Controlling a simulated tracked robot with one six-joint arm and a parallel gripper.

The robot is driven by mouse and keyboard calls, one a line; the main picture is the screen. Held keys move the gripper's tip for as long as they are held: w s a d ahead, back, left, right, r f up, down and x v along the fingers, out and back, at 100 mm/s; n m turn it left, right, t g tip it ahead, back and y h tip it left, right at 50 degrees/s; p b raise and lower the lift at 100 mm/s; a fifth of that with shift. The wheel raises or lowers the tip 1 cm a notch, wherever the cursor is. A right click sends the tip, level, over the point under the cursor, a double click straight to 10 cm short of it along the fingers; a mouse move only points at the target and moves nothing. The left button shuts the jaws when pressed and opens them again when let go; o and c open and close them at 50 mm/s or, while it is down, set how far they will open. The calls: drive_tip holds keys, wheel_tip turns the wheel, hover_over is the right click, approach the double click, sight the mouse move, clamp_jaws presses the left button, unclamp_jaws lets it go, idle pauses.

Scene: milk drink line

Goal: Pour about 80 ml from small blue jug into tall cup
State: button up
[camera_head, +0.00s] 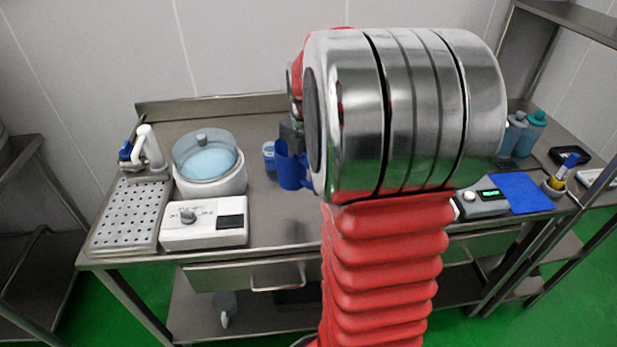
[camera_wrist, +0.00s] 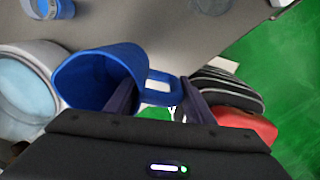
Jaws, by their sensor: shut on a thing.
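The small blue jug (camera_wrist: 95,80) shows in the wrist view with its open mouth toward the left and its handle toward my gripper (camera_wrist: 160,98). My gripper is shut on the handle. The jug's inside looks dark blue, and I cannot make out any liquid in it. In the head view the jug (camera_head: 291,168) is left of my arm, over the back part of the steel table, and looks close to upright. I cannot make out a tall cup for certain; a small blue-and-white container (camera_head: 268,154) stands behind the jug.
A white vat with pale blue liquid under a clear lid (camera_head: 208,165) stands left of the jug. A white control box (camera_head: 204,222) and a perforated tray (camera_head: 130,215) are farther left. A device with a green display (camera_head: 482,201) and a blue mat (camera_head: 525,193) lie right of my arm.

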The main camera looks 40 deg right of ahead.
sight(303, 167)
drive_tip(key=shift+w, duration=0.1)
drive_tip(key=w+d+m, duration=0.1)
drive_tip(key=m, duration=0.2)
drive_tip(key=w+d+f+m, duration=0.1)
drive_tip(key=w+m, duration=0.1)
drive_tip(key=m, duration=0.1)
drive_tip(key=w+m, duration=0.1)
drive_tip(key=m, duration=0.2)
drive_tip(key=shift+w+d+f, duration=0.2)
drive_tip(key=shift+w+d, duration=0.05)
drive_tip(key=shift+d, duration=0.15)
drive_tip(key=w+d+f+m, duration=0.1)
drive_tip(key=w+f+m, duration=0.1)
drive_tip(key=m, duration=0.4)
drive_tip(key=w+d+f+m, duration=0.2)
drive_tip(key=w+m, duration=0.2)
drive_tip(key=m, duration=0.3)
drive_tip(key=w+d+f+m, duration=0.1)
drive_tip(key=w+d+m, duration=0.1)
drive_tip(key=m, duration=0.5)
drive_tip(key=shift+w+d+f+g, duration=0.1)
drive_tip(key=shift+w+f+g, duration=0.25)
drive_tip(key=shift+w, duration=0.3)
drive_tip(key=shift+w+d+f+m, duration=0.2)
drive_tip(key=shift+w+f+m, duration=0.2)
drive_tip(key=shift+m, duration=0.6)
drive_tip(key=shift+w+d+f+m, duration=0.2)
drive_tip(key=shift+w+f+m, duration=0.15)
drive_tip(key=shift+m, duration=0.65)
drive_tip(key=shift+s+r, duration=0.1)
